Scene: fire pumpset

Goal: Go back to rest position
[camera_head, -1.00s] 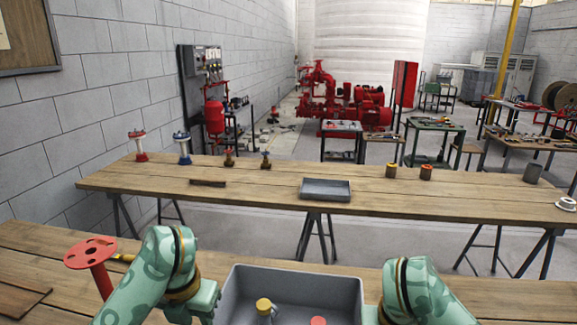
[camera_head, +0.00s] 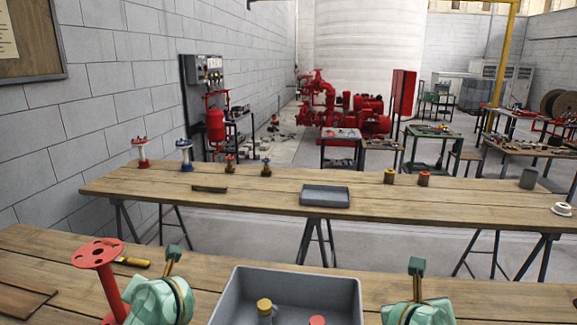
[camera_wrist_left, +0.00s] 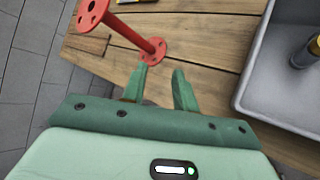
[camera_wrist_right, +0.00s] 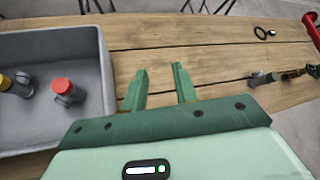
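My left gripper (camera_head: 174,252) stands over the near table at the left of the head view, beside a grey bin. In the left wrist view its two fingers (camera_wrist_left: 158,88) are apart with nothing between them. My right gripper (camera_head: 416,268) stands right of the bin. In the right wrist view its fingers (camera_wrist_right: 159,86) are also apart and empty. The grey bin (camera_head: 238,292) lies between the arms and holds a yellow-topped part (camera_head: 264,306) and a red-topped part (camera_head: 317,321).
A red flanged pipe (camera_head: 98,253) stands close to my left gripper. A yellow-handled tool (camera_head: 132,262) lies behind it. The far table (camera_head: 250,188) carries a grey tray (camera_head: 325,196) and several fittings. In the right wrist view, a black ring tool (camera_wrist_right: 264,33) lies on the table.

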